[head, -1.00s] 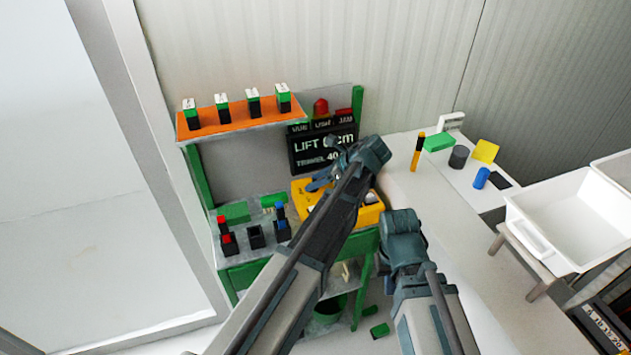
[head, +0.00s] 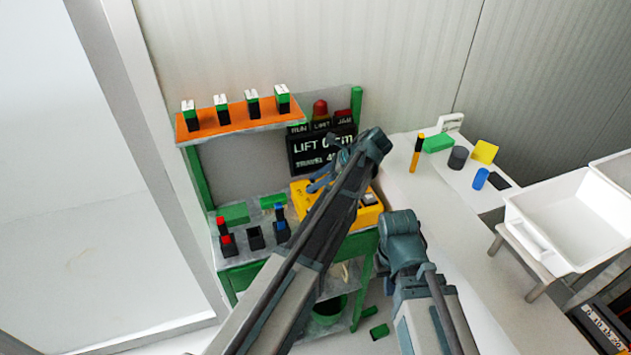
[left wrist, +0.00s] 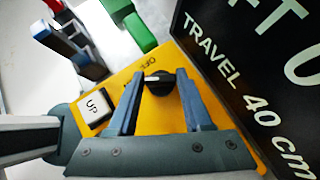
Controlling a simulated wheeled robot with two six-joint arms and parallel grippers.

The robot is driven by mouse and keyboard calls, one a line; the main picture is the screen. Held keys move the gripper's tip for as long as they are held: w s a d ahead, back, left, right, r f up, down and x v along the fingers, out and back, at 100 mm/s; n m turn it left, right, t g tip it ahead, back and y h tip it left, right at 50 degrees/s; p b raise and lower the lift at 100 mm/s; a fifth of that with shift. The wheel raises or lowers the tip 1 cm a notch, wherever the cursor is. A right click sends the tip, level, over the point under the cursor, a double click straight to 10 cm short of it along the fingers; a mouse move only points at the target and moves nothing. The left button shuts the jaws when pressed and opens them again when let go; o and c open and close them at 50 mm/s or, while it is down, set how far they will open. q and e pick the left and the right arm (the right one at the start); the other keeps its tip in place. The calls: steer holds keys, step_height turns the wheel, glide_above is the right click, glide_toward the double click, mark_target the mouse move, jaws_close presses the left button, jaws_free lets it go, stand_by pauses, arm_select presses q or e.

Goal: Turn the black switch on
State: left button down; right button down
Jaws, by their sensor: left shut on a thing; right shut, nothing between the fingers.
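The black switch (left wrist: 158,84) is a round knob with a white mark on the yellow control box (left wrist: 190,60). An OFF label lies beside it; I cannot read for certain which label the mark faces. My left gripper (left wrist: 155,88) has its two blue fingers on either side of the knob, closed on it. In the head view the left gripper (head: 320,182) is over the yellow box (head: 368,216), and its arm hides the knob. My right gripper (head: 389,284) is low beside its arm, mostly hidden, away from the box.
A white UP button (left wrist: 95,106) sits near the knob. A black display (head: 322,148) with LIFT and TRAVEL text stands behind the box. Red and blue switches (head: 226,240) are to the left. A white table (head: 420,190) with small objects is to the right.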

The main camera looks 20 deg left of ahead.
arm_select(q)
steer(key=shift+c, duration=1.6)
jaws_free()
